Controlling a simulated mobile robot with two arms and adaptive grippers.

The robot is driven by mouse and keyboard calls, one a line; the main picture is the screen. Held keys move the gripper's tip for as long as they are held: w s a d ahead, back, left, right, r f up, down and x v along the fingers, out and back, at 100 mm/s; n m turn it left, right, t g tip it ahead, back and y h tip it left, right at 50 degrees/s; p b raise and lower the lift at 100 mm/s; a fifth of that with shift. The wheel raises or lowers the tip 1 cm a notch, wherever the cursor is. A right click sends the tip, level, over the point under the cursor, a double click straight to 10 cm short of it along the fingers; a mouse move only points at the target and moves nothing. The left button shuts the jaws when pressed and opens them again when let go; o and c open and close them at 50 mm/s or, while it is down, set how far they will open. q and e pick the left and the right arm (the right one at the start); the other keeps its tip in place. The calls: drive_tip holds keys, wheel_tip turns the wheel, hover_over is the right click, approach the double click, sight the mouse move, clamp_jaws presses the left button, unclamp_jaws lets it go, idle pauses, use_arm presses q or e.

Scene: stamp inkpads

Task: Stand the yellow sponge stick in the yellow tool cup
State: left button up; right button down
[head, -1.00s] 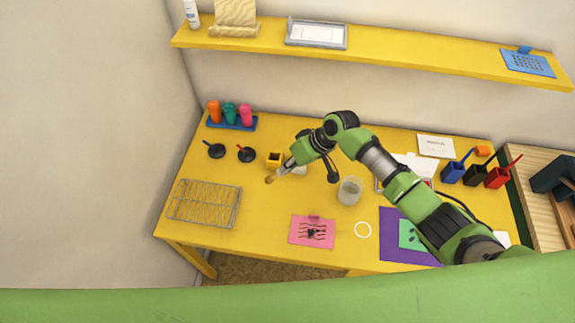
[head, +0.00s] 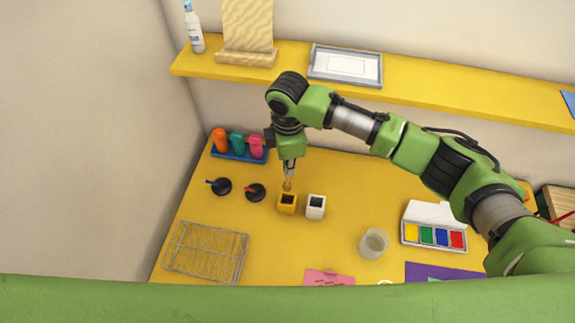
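The yellow tool cup (head: 287,208) stands upright on the table, with a dark opening. My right gripper (head: 290,171) points down above it, its fingers close together. It appears shut on the yellow sponge stick (head: 287,186), of which mostly the small tan-orange tip shows. The tip points down and appears just above or slightly behind the cup's opening; I cannot tell the exact gap. The rest of the stick is hidden by the gripper or too small to tell. My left gripper is out of view.
A white cup (head: 316,207) stands close right of the yellow cup. Two dark round pots (head: 254,192) are to the left, and a blue rack (head: 238,154) with coloured bottles is behind. A wire rack (head: 206,252), glass jar (head: 373,244) and paint box (head: 434,234) stand farther off.

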sight(288, 184)
drive_tip(key=shift+f, duration=0.5)
drive_tip(key=f+b, duration=0.2)
drive_tip(key=b, duration=0.1)
drive_tip(key=shift+w+f, duration=0.2)
drive_tip(key=shift+f, duration=0.2)
drive_tip(key=shift+f+b, duration=0.65)
drive_tip(key=shift+b, duration=0.1)
drive_tip(key=shift+f+b, duration=0.3)
drive_tip(key=shift+f, duration=0.55)
drive_tip(key=shift+f+b, duration=0.85)
drive_tip(key=shift+f, duration=0.5)
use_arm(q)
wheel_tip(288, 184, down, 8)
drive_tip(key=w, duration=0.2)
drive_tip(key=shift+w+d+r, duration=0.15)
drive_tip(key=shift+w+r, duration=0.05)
use_arm(e)
drive_tip(key=shift+f, duration=0.7)
